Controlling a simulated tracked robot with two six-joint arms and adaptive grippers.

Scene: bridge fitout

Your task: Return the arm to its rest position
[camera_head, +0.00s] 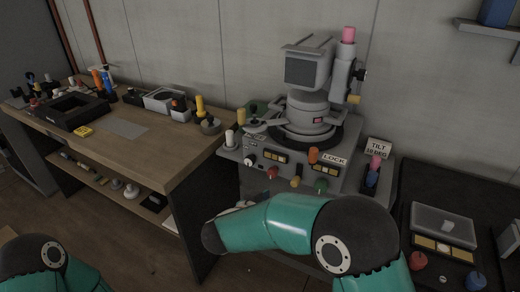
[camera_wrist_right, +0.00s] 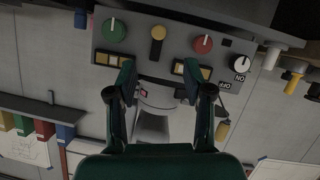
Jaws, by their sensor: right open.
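My right arm, teal with dark joints, crosses the lower middle of the head view in front of the console; its gripper cannot be made out there. In the right wrist view my right gripper (camera_wrist_right: 160,88) is open, with two dark green fingers apart and nothing held between them. Beyond the fingers is the front of the grey console (camera_wrist_right: 235,45), with a green knob (camera_wrist_right: 114,30), a yellow knob (camera_wrist_right: 158,33) and a red knob (camera_wrist_right: 202,44). I cannot tell whether the fingers touch it. My left arm shows only a link at the bottom left; its gripper is out of view.
The console (camera_head: 325,182) carries a monitor-like head (camera_head: 308,70) and levers. A wooden workbench (camera_head: 160,155) with a black tray (camera_head: 72,112) and small parts stands left. Open floor (camera_head: 125,240) lies front left.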

